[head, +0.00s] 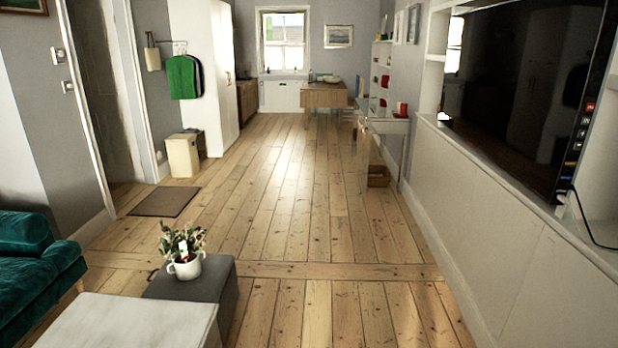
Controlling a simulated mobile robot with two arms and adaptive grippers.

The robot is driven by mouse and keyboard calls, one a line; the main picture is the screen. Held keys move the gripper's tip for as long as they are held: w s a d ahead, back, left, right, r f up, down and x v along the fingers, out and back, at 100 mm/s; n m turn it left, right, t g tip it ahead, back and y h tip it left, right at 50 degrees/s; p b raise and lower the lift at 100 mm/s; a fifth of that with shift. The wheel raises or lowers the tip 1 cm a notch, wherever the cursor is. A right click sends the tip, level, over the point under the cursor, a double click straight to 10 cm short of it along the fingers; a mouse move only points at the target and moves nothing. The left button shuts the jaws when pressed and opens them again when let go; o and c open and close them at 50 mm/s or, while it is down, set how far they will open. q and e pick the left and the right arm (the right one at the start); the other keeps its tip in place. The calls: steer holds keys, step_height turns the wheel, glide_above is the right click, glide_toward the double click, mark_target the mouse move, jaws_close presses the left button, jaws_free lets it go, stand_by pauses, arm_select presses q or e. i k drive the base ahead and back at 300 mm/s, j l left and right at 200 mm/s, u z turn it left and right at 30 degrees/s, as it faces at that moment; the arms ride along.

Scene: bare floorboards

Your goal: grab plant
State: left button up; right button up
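A plant (184,241) with green leaves and some pale and red parts grows in a small white pot (185,266). The pot stands upright on a dark grey box-like stool (222,287), near its far left part. Neither of my grippers shows in the head view, so nothing is seen touching the plant.
A white-topped table (130,322) stands in front of the stool at bottom left. A teal sofa (35,262) is at the left edge. A low white cabinet wall (500,220) with a television (520,85) runs along the right. The floorboards (310,220) between are clear.

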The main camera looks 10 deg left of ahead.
mark_target(187, 261)
steer(key=i+u, duration=0.15)
steer(key=i, duration=0.3)
steer(key=i+l+u, duration=0.15)
steer(key=i, duration=0.25)
steer(key=i+l+u, duration=0.15)
steer(key=i, duration=0.3)
steer(key=i+l+u, duration=0.1)
steer(key=i+l, duration=0.15)
steer(key=i, duration=0.15)
